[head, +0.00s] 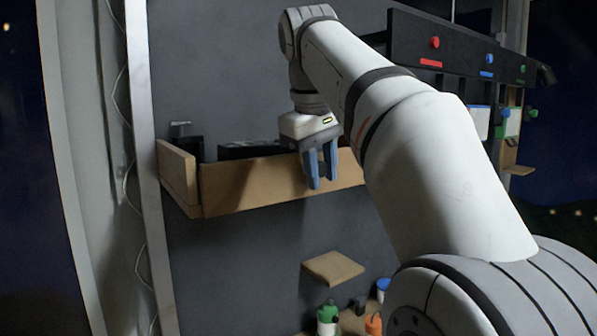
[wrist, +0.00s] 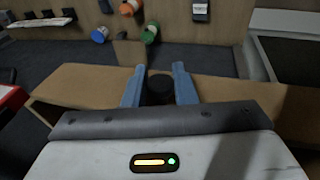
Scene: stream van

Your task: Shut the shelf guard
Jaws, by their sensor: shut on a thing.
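The shelf guard (head: 250,186) is a long tan wooden board along the front of the shelf on the dark wall. It also shows as a tan board across the wrist view (wrist: 85,87). My gripper (head: 320,182) points down at the right part of the guard, its blue fingers in front of the board. In the wrist view the fingers (wrist: 158,84) stand on either side of a dark round knob (wrist: 160,89), and my gripper is shut on it. I cannot tell whether the guard is latched. My arm hides the guard's right end.
A short wooden end panel (head: 177,173) closes the shelf's left side. Dark items (head: 250,149) stand behind the guard. A small wooden ledge (head: 333,267), a green container (head: 327,317) and an orange one (head: 373,324) are below. A black rail (head: 460,52) with coloured knobs hangs upper right.

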